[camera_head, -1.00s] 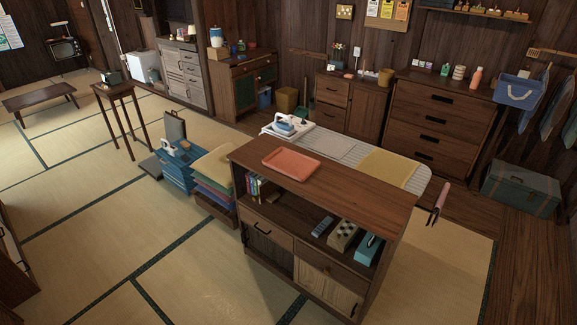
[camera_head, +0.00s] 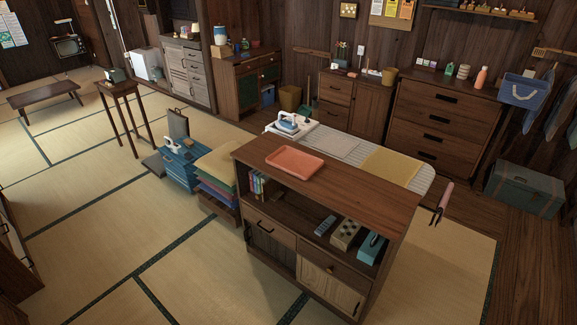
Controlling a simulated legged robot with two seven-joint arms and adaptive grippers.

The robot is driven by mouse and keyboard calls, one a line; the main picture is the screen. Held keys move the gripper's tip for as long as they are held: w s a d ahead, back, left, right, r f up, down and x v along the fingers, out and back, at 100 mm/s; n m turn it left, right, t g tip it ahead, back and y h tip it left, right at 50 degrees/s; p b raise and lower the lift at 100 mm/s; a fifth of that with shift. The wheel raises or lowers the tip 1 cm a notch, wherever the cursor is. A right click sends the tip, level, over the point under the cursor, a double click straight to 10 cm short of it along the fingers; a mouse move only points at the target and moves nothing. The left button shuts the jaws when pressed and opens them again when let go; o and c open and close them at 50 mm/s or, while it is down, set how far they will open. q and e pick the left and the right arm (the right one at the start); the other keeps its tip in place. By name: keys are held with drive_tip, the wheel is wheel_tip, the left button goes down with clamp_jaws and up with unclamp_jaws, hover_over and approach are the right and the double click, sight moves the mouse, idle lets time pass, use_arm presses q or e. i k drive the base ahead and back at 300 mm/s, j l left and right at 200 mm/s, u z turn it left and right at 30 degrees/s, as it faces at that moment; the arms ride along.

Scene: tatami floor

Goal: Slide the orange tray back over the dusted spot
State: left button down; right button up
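The orange tray (camera_head: 295,161) lies flat on the wooden top of the low cabinet (camera_head: 365,190), toward its left end. No dusted spot can be made out on the bare part of the top. Neither of my grippers shows in the head view.
An ironing board with an iron (camera_head: 289,124) and a yellow cloth (camera_head: 390,165) stands right behind the cabinet. Folded cloths (camera_head: 217,166) and a blue basket (camera_head: 181,168) are to its left. A pink-handled tool (camera_head: 442,202) is at the cabinet's right. Tatami floor (camera_head: 120,235) is clear at left.

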sight(302, 165)
drive_tip(key=z, duration=0.75)
drive_tip(key=i+j+z, duration=0.2)
drive_tip(key=j+z, duration=0.25)
drive_tip(key=j, duration=0.15)
drive_tip(key=i+j+z, duration=0.15)
drive_tip(key=j+z, duration=0.3)
drive_tip(key=j, duration=0.2)
drive_tip(key=j+z, duration=0.45)
drive_tip(key=j, duration=0.2)
